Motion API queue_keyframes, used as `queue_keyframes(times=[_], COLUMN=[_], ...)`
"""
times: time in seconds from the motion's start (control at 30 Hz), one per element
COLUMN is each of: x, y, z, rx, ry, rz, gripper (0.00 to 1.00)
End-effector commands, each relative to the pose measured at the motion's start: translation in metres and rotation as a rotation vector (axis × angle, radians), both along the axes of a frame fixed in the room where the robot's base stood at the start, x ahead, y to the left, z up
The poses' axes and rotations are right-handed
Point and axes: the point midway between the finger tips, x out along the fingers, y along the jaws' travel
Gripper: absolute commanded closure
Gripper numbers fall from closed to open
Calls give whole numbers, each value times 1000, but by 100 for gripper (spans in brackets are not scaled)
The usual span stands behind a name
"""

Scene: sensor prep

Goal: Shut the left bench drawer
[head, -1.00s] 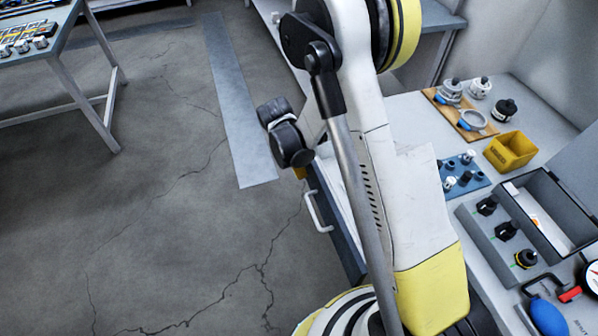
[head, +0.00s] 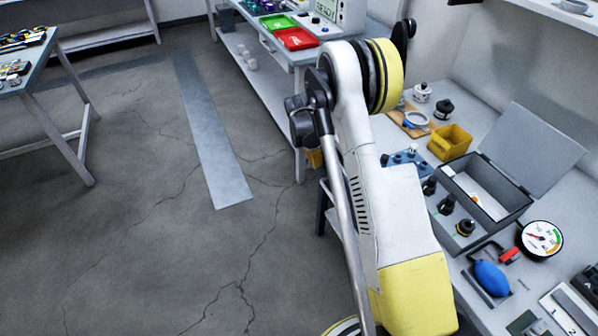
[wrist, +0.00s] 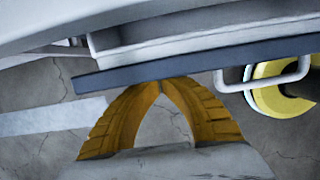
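The left bench drawer shows in the wrist view as a dark blue front panel (wrist: 205,64) with a pale body behind it, so it stands at least partly out. Its white bar handle (wrist: 220,82) is to the right of my gripper. My gripper (wrist: 160,84) has its two yellow fingers meeting at the tips, with nothing seen between them. The tips are at the panel's edge; whether they touch is unclear. In the head view my gripper (head: 315,158) is mostly behind my arm, beside the bench. A dark blue strip there, probably the drawer front (head: 321,208), is largely hidden.
The bench top (head: 450,105) holds a yellow bin (head: 450,142), an open grey case (head: 505,213), a round gauge (head: 541,239) and a blue bulb (head: 491,278). A table with red (head: 297,39) and green trays stands behind.

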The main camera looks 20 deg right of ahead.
Motion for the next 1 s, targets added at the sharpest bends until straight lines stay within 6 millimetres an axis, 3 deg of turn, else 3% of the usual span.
queue_keyframes(times=[0.2,0.4,1.0], x=[0,0,1], y=[-34,-47,-43], z=[0,0,0], rx=[0,0,0], ry=[0,-1,0], rz=[-1,0,1], gripper=[100,100,100])
